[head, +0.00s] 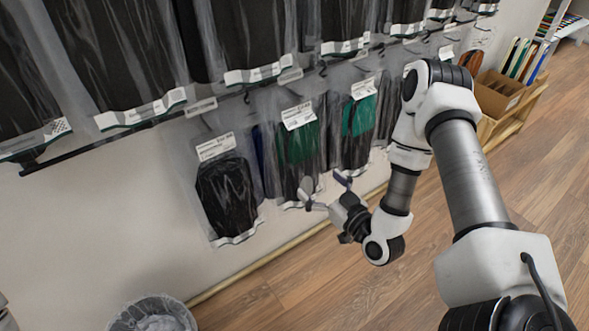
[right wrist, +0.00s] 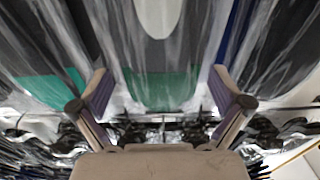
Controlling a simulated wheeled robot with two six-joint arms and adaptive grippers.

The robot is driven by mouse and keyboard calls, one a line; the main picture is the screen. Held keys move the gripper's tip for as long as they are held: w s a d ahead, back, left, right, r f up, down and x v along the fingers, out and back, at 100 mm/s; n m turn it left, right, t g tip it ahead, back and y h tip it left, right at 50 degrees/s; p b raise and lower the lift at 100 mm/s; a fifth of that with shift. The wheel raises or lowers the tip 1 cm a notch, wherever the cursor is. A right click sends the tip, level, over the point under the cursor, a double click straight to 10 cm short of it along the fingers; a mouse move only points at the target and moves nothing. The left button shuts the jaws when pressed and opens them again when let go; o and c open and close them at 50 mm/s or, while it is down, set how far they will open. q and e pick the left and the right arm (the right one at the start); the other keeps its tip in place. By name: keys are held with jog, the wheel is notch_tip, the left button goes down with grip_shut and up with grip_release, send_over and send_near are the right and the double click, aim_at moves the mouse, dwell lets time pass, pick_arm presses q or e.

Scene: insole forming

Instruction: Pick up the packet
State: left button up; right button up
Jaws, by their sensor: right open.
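Several clear packets with dark insoles hang from a wall rail; which one the task means cannot be told. On the lower row, one packet (head: 227,195) holds a black insole. Another packet (head: 298,150), right of it, shows green and black, and a third packet (head: 358,125) is also green and black. My right gripper (head: 325,186) is open near the lower ends of the green and black packets. In the right wrist view, a green and grey packet (right wrist: 160,88) lies between the spread fingers, with no grip on it. My left gripper is not in view.
The dark rail (head: 110,138) runs along the wall, with larger packets (head: 110,50) above. A bin with a clear liner (head: 152,312) stands on the floor at lower left. A wooden rack (head: 510,110) stands at upper right. The wood floor (head: 330,285) is clear below the gripper.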

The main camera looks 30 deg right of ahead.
aim_at(306, 170)
jog(key=w, duration=0.1)
jog(key=w+b, duration=0.1)
jog(key=w, duration=0.1)
jog(key=w+b, duration=0.1)
jog(key=w, duration=0.1)
jog(key=shift+w+a, duration=0.25)
jog(key=shift+w, duration=0.25)
jog(key=shift+r, duration=0.1)
jog(key=shift+s, duration=0.1)
jog(key=c, duration=1.1)
jog(key=shift+o, duration=0.2)
jog(key=shift+r, duration=0.1)
